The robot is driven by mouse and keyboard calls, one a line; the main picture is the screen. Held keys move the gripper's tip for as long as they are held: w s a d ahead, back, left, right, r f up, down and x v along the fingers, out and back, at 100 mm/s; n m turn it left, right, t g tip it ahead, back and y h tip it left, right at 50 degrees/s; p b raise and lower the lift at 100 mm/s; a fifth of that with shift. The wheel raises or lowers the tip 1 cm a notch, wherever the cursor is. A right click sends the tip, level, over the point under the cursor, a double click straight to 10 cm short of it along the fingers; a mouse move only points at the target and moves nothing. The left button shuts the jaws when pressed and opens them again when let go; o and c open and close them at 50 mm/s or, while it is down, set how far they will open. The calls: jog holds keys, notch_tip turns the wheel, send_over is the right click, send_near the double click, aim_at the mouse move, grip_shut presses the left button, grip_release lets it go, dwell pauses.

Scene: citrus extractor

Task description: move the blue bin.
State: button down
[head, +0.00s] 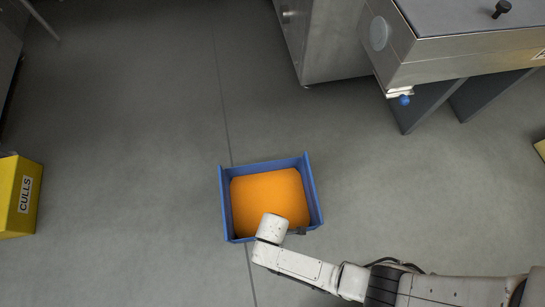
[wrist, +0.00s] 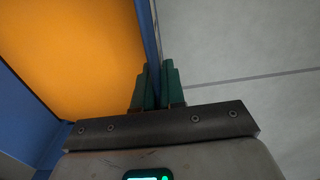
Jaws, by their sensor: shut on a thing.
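The blue bin (head: 317,195) sits on the grey floor in the middle of the head view, with a flat orange mass (head: 268,192) inside it. My gripper (head: 298,232) is at the bin's near wall, on its right part; the arm hides some of that wall. In the wrist view, the green fingers of my gripper (wrist: 157,88) are closed on the bin's thin blue wall (wrist: 148,35), one finger on each side. The orange contents show on the left in the wrist view, and bare floor shows on the right.
A yellow bin marked CULLS (head: 22,195) stands at the left edge. A steel cabinet (head: 330,40) and a steel machine (head: 455,45) on dark legs stand at the back right. The floor (head: 120,150) around the blue bin is clear.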

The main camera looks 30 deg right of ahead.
jog(key=shift+a, duration=0.1)
jog(key=c, duration=1.1)
grip_release()
jog(key=shift+c, duration=0.2)
jog(key=shift+r, duration=0.1)
notch_tip(320, 180, up, 11)
jog(key=p, duration=0.6)
jog(key=shift+p, duration=0.3)
